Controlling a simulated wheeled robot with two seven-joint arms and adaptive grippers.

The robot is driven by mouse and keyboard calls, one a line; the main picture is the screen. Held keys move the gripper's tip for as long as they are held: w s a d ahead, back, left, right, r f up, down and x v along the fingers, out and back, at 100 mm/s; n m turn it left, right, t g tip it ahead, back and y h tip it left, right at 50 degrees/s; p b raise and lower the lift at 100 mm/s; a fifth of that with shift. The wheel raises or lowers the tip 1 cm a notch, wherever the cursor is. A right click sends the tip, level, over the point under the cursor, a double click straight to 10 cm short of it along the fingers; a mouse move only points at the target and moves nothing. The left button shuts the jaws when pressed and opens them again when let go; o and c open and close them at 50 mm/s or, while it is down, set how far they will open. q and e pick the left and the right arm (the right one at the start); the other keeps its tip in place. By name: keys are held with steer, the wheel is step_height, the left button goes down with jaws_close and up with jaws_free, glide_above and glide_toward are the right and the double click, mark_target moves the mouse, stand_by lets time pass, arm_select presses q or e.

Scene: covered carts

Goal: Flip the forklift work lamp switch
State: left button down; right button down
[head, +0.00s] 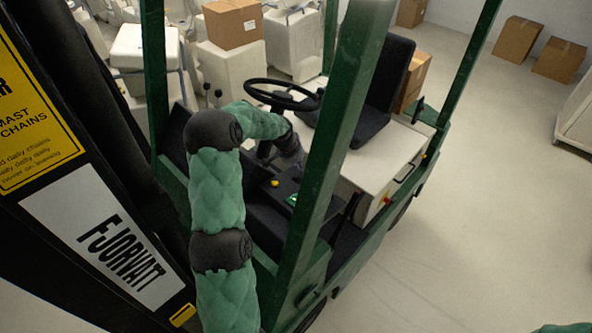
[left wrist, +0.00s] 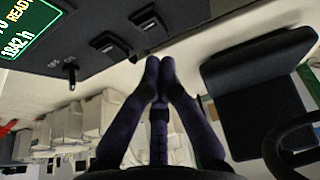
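The forklift's dark dash panel (head: 285,188) has a yellow button (head: 275,183) and a small green display. In the left wrist view the panel (left wrist: 110,20) fills the upper left, with a green display (left wrist: 28,28) reading READY. Two dark rocker-like switches (left wrist: 108,42) (left wrist: 147,22) and a small lever switch (left wrist: 71,70) with tiny labels show on it. I cannot read which one is the work lamp switch. My left gripper (left wrist: 159,62) has its fingertips together, with nothing visible between them, near the panel's edge; contact is unclear. In the head view its wrist (head: 288,145) reaches over the dash. My right gripper is out of view.
A green post (head: 335,150) stands right of my left arm. The steering wheel (head: 283,95) and black seat (head: 365,120) lie beyond the dash. The mast (head: 80,130) is at left.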

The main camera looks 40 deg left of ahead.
arm_select(q)
steer(key=b+v, duration=0.2)
steer(key=v, duration=0.7)
steer(key=shift+r, duration=0.15)
steer(key=shift+w+d+r+p, duration=0.1)
steer(key=shift+w+r+p, duration=0.15)
steer(key=shift+w, duration=0.25)
steer(key=shift+f, duration=0.1)
